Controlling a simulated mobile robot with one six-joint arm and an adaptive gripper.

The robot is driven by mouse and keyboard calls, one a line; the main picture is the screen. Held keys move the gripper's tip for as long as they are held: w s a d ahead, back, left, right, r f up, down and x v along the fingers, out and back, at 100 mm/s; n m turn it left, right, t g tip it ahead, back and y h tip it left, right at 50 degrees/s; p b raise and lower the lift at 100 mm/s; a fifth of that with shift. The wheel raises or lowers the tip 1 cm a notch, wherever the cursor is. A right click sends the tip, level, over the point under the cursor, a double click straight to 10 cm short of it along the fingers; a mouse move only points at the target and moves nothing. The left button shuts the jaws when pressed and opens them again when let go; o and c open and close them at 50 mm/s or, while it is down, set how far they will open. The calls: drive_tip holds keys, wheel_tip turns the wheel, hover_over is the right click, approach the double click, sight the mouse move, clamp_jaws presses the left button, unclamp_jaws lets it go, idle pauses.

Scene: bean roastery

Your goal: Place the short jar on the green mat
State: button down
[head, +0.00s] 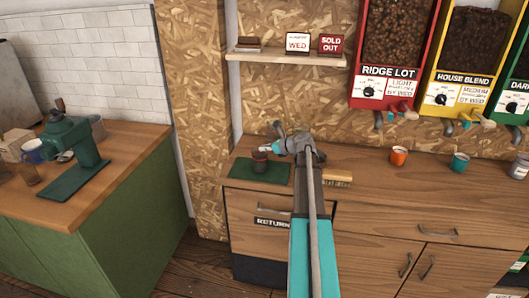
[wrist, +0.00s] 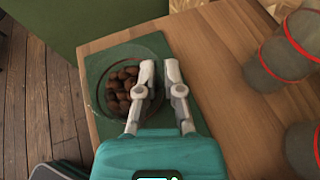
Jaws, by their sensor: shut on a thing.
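The short jar (head: 260,161) is dark and small in the head view, over the back part of the green mat (head: 246,176). In the wrist view the jar (wrist: 97,98) is clear glass with brown beans inside, over the mat (wrist: 92,67). It looks upright; I cannot tell whether its base touches the mat. My gripper (head: 278,148) reaches in from the right. In the wrist view its fingers (wrist: 160,75) are shut on the jar's right-hand wall, one inside the rim and one outside. The fingers hide part of the jar.
A brush (head: 338,178) lies right of my arm. An orange cup (head: 398,156) and a teal cup (head: 460,161) stand farther right. A shelf (head: 285,56) and bean dispensers (head: 390,85) are above. The counter's left edge is close to the mat.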

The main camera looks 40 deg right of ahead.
drive_tip(key=shift+f, duration=0.15)
drive_tip(key=c, duration=0.8)
unclamp_jaws()
drive_tip(key=shift+o, duration=0.2)
drive_tip(key=shift+s+r, duration=0.15)
drive_tip(key=shift+r, duration=0.1)
drive_tip(key=p+v, duration=0.4)
drive_tip(key=v, duration=0.8)
drive_tip(key=shift+p, duration=0.3)
